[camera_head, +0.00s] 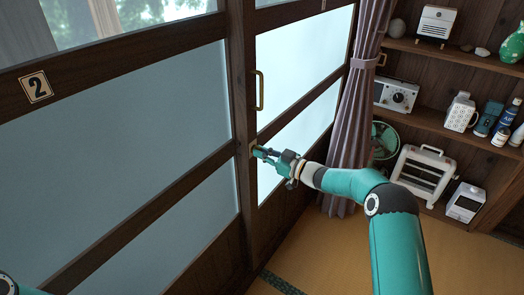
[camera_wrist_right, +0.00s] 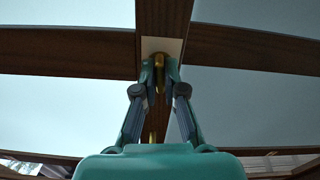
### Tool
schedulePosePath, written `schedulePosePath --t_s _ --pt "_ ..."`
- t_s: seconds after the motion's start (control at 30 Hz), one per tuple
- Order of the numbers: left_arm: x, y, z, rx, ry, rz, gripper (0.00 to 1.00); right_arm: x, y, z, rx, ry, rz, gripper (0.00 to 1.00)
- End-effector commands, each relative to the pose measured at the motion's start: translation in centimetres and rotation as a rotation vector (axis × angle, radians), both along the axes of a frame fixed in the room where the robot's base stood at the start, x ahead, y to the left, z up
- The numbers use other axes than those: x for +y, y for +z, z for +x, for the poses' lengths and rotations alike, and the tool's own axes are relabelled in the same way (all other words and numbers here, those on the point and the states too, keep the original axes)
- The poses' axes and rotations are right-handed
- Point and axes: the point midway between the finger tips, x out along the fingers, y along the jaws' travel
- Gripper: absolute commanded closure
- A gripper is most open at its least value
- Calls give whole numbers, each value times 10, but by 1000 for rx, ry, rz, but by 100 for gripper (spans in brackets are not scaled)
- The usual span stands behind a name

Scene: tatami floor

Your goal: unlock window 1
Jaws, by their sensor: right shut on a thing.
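The sliding window on the right (camera_head: 303,75) has frosted panes and a brass pull handle (camera_head: 259,91); I see no number on it. The brass lock piece (camera_wrist_right: 160,60) sits on a pale plate (camera_wrist_right: 174,44) on the dark wooden upright, in the right wrist view. My right gripper (camera_head: 259,153) reaches the upright below the handle. In the right wrist view (camera_wrist_right: 160,72) its fingers are closed around the brass piece. In the head view the fingers mostly hide the lock. My left gripper is not in view.
The left window (camera_head: 120,130) carries a plate with the number 2 (camera_head: 36,87). A curtain (camera_head: 350,120) hangs right of the windows. Shelves (camera_head: 440,118) with a radio, bottles and a heater (camera_head: 424,170) stand at the right. The tatami floor (camera_head: 330,255) below is clear.

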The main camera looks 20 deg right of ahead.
Motion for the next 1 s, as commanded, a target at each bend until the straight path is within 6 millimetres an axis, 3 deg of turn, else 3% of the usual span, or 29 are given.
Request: schedulePosePath --t_s 0.3,0.8,0.83,0.9,1.0 --pt "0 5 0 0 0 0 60 1 -4 -1 81 2 93 100" --pt "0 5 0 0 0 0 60 1 -4 -1 93 0 108 100" --pt "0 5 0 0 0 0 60 1 -4 -1 93 0 108 86" --pt "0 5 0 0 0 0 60 0 -4 -1 92 -1 107 74" --pt "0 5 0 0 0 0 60 0 -3 0 89 0 108 66"
